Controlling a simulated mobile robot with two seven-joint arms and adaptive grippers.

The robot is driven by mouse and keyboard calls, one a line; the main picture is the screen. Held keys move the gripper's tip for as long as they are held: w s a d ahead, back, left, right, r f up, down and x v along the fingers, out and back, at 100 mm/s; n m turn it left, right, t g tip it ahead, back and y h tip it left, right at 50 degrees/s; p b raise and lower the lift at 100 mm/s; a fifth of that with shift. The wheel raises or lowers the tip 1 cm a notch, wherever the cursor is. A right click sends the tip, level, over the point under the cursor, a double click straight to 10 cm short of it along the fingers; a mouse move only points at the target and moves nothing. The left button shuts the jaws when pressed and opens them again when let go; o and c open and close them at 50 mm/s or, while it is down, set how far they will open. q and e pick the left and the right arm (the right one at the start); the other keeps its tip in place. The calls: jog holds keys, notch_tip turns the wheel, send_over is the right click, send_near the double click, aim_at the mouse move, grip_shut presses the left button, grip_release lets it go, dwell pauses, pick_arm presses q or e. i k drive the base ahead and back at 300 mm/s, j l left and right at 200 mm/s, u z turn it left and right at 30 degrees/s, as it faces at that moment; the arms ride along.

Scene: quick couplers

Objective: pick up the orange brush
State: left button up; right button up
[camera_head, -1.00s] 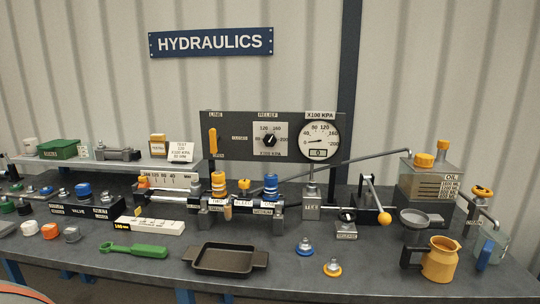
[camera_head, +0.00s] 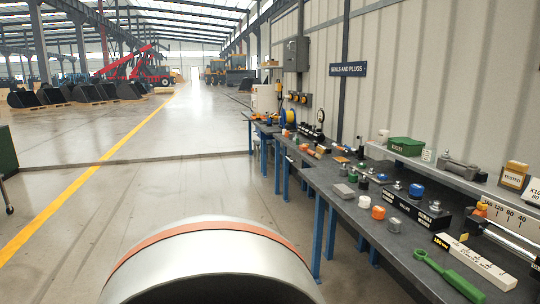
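I cannot make out an orange brush for certain. Small orange items lie far along the workbench (camera_head: 352,212), among them an orange piece (camera_head: 322,149), but they are too small to identify. A nearer orange cap-like part (camera_head: 378,212) stands on the bench among other fittings. Neither of my grippers is in view. A large white rounded part with an orange band at the bottom of the view looks like my own arm.
A green wrench-like tool (camera_head: 448,274) lies at the bench's near end. Open floor (camera_head: 150,185) with a yellow line stretches left of the bench. Red machinery (camera_head: 135,64) stands far off.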

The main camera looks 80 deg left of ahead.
aim_at(312, 153)
jog(key=j+u, duration=0.2)
jog(key=u, duration=0.2)
jog(key=i+j+u, duration=0.15)
jog(key=u, duration=0.3)
jog(key=i+j+u, duration=0.1)
jog(key=j+u, duration=0.15)
jog(key=u, duration=0.15)
jog(key=i+j+u, duration=0.5)
jog(key=i+u, duration=0.3)
jog(key=i, duration=0.2)
jog(key=i+j, duration=0.15)
jog(key=i, duration=0.35)
jog(key=i+j, duration=0.15)
jog(key=i, duration=0.4)
jog(key=u, duration=0.05)
